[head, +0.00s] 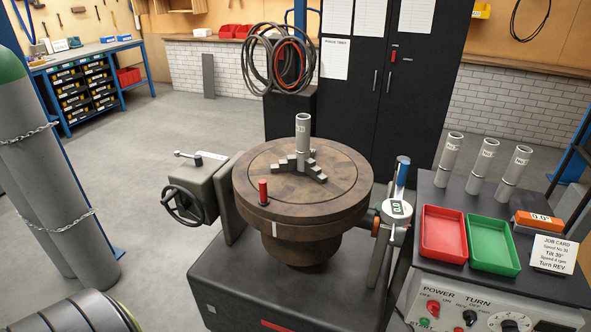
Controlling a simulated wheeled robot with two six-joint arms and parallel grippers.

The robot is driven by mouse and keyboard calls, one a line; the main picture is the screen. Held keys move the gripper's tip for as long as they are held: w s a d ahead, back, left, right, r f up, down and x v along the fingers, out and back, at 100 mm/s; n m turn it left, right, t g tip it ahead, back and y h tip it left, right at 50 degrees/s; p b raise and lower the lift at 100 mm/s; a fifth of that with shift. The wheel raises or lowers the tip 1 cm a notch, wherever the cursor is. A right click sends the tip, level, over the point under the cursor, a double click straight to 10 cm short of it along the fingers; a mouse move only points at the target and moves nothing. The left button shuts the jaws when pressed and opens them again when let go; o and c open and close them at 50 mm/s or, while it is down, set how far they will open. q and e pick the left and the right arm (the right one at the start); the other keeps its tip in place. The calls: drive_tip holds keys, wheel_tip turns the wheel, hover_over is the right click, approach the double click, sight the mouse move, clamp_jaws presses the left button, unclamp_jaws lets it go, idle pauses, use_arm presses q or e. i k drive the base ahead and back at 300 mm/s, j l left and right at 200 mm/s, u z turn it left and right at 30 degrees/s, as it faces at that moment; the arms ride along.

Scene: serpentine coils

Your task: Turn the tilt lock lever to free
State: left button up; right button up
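A welding positioner stands in the middle, with a round brown turntable (250,180) that looks level. A grey gearbox (215,190) with a dark handwheel (184,205) is at its left. On top of the gearbox is a small metal lever (187,155) pointing left, beside a white label (212,156); this looks like the tilt lock lever. The label text is too small to read. Neither of my grippers is in view.
A grey tube stands in the chuck (299,167). A red-topped pin (263,192) is at the turntable's near edge. Gas cylinders (50,190) stand at left. A right-hand cabinet holds a red tray (443,234), a green tray (493,245) and a job card (552,254).

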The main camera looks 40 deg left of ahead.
sight(198, 160)
drive_tip(key=u, duration=0.35)
drive_tip(key=j+u, duration=0.15)
drive_tip(key=u, duration=0.2)
drive_tip(key=j+u, duration=0.1)
drive_tip(key=u, duration=0.25)
